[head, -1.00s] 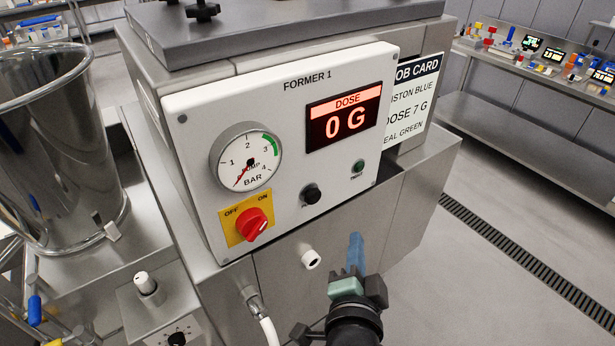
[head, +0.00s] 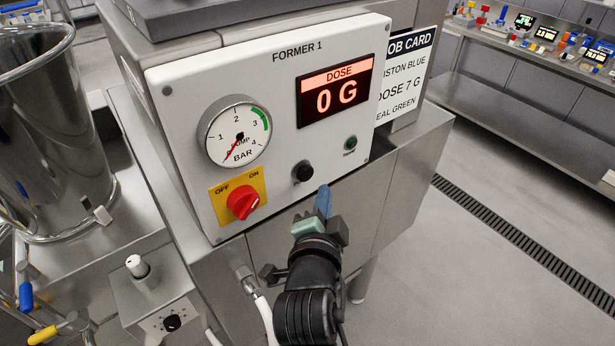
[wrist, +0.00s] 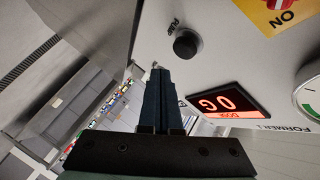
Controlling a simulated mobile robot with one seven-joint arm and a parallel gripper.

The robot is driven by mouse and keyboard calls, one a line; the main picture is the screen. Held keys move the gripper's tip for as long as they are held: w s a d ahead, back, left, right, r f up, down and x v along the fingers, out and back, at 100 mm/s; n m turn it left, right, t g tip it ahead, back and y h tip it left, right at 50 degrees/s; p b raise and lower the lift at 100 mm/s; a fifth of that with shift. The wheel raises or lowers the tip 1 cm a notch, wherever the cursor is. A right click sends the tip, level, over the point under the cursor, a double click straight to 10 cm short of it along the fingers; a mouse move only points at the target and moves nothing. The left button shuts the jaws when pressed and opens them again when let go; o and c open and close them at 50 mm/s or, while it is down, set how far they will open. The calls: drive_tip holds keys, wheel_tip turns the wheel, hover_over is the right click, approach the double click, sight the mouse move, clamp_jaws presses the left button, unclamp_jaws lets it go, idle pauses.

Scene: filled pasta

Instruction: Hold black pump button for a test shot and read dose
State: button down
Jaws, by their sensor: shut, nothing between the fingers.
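The black pump button (head: 303,171) sits low on the white FORMER 1 panel (head: 285,125). In the wrist view the button (wrist: 187,43) stands just off the fingertips, apart from them. My gripper (head: 324,200) is shut and empty, its blue fingertips below and slightly right of the button in the head view. The wrist view shows the shut fingers (wrist: 158,80) at the panel's edge. The red dose display (head: 336,97) reads 0 G. The display also shows upside down in the wrist view (wrist: 226,102).
A pressure gauge (head: 235,135), a red OFF/ON knob (head: 243,203) and a small green button (head: 351,143) share the panel. The job card (head: 404,75) to the right reads DOSE 7 G. A steel hopper (head: 50,150) stands left.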

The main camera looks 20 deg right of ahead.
sight(312, 175)
drive_tip(key=shift+w+a+b, duration=0.2)
drive_tip(key=shift+w, duration=0.35)
drive_tip(key=shift+w+a+b, duration=0.15)
drive_tip(key=shift+w+a, duration=0.05)
drive_tip(key=shift+w, duration=0.3)
drive_tip(key=shift+w, duration=0.15)
idle(1.2)
drive_tip(key=shift+w+a+b, duration=0.1)
drive_tip(key=shift+w+b, duration=0.15)
drive_tip(key=shift+b, duration=0.1)
drive_tip(key=shift+w+a, duration=0.2)
drive_tip(key=shift+w, duration=0.2)
idle(2.4)
drive_tip(key=shift+s, duration=0.1)
idle(1.0)
drive_tip(key=shift+s+d, duration=0.35)
drive_tip(key=shift+s, duration=0.35)
drive_tip(key=shift+s, duration=0.1)
drive_tip(key=shift+s+d+p, duration=0.1)
drive_tip(key=shift+s+d, duration=0.2)
drive_tip(key=shift+s, duration=0.45)
drive_tip(key=shift+s+d+p, duration=0.1)
drive_tip(key=shift+s+d, duration=0.15)
drive_tip(key=shift+s, duration=0.55)
drive_tip(key=shift+s+d+p, duration=0.1)
drive_tip(key=shift+s+d, duration=0.2)
drive_tip(key=shift+s, duration=0.45)
